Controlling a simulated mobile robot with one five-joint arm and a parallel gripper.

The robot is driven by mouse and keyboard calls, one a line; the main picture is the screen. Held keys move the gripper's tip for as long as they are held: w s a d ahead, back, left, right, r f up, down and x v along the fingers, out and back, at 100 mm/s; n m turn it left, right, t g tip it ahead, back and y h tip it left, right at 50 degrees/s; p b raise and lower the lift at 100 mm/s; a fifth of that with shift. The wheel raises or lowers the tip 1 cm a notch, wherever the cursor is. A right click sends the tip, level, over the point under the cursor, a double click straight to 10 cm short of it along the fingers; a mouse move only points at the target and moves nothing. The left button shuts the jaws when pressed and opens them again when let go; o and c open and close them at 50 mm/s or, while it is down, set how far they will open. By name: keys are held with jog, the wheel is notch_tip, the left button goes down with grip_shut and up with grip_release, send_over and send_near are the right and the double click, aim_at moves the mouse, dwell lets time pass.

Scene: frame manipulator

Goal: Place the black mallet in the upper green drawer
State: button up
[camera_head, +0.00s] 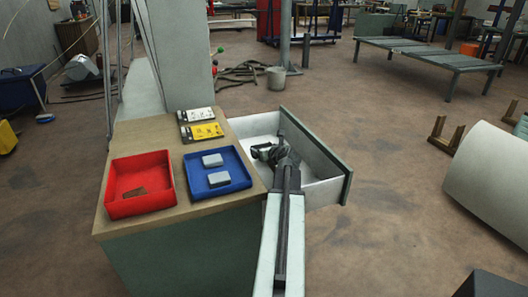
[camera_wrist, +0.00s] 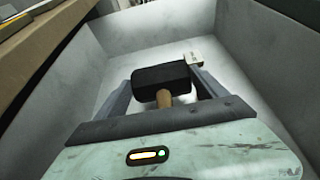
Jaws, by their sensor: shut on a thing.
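The black mallet (camera_wrist: 160,78) is between my gripper's fingers in the wrist view, with its dark head crosswise and its tan handle (camera_wrist: 164,98) pointing back toward the wrist. My gripper (camera_wrist: 158,88) is shut on it. In the head view my gripper (camera_head: 266,152) is over the open upper green drawer (camera_head: 346,180), inside its walls. The drawer's pale interior also shows around the mallet in the wrist view (camera_wrist: 240,82). I cannot tell whether the mallet touches the drawer floor.
The cabinet's wooden top is beside the drawer. It carries a red tray (camera_head: 115,205) with a brown piece, a blue tray (camera_head: 240,183) with two grey blocks, and yellow and white packets (camera_head: 202,131). A large pale cylinder (camera_head: 490,175) lies at the right.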

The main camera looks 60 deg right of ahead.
jog(key=shift+f+b, duration=0.4)
jog(key=shift+f, duration=0.1)
jog(key=o, duration=1.8)
jog(key=shift+r, duration=0.1)
